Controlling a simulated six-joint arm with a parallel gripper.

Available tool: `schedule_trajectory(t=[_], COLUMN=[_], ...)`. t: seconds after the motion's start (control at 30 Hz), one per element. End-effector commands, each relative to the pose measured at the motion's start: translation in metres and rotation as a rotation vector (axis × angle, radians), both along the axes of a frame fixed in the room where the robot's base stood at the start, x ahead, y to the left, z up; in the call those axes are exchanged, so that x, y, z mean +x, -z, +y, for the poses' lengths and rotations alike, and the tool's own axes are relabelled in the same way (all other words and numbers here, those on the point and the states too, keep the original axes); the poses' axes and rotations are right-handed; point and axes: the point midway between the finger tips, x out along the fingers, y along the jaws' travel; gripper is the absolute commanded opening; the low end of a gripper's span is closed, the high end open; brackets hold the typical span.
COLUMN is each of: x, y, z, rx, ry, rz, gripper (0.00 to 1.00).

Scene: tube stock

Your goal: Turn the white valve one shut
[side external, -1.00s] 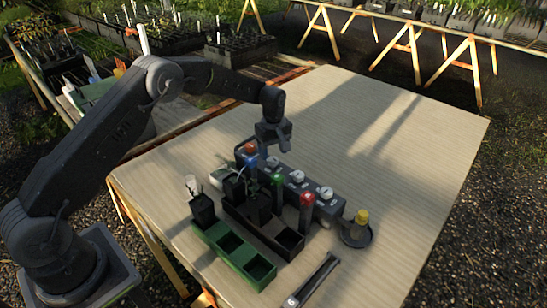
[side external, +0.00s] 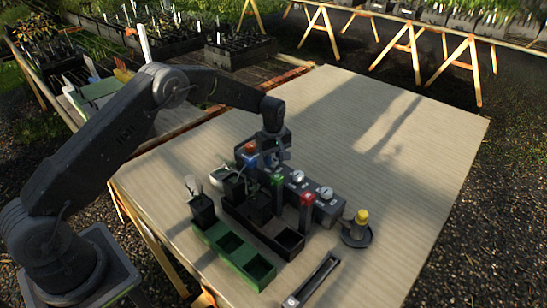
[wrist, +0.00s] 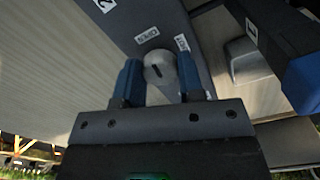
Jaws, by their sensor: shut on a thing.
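The white valve (wrist: 160,66) is a round knob with a dark slot, set on a dark grey block (wrist: 126,18). In the wrist view it lies between the two blue fingers of my gripper (wrist: 159,80), which is shut on it. Two small white labels (wrist: 147,36) stand on the block beyond the knob; one seems to read OPEN, the other is hard to read. In the side view my gripper (side external: 271,157) is down at the far-left end of the valve block (side external: 309,190) and hides this knob. Two other white knobs (side external: 297,177) (side external: 325,193) show along the block.
The table's right half (side external: 400,150) is clear.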

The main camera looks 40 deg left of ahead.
Motion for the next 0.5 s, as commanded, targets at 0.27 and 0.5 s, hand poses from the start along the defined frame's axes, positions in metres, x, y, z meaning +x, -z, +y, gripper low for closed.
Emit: schedule_trajectory(t=[0.27, 0.5], x=[-0.0001, -0.0001], y=[-0.0003, -0.0004], z=[0.0, 0.0], rx=[0.0, -0.001], ry=[0.007, 0.083], rz=[0.0, 0.001], gripper=[0.12, 0.12])
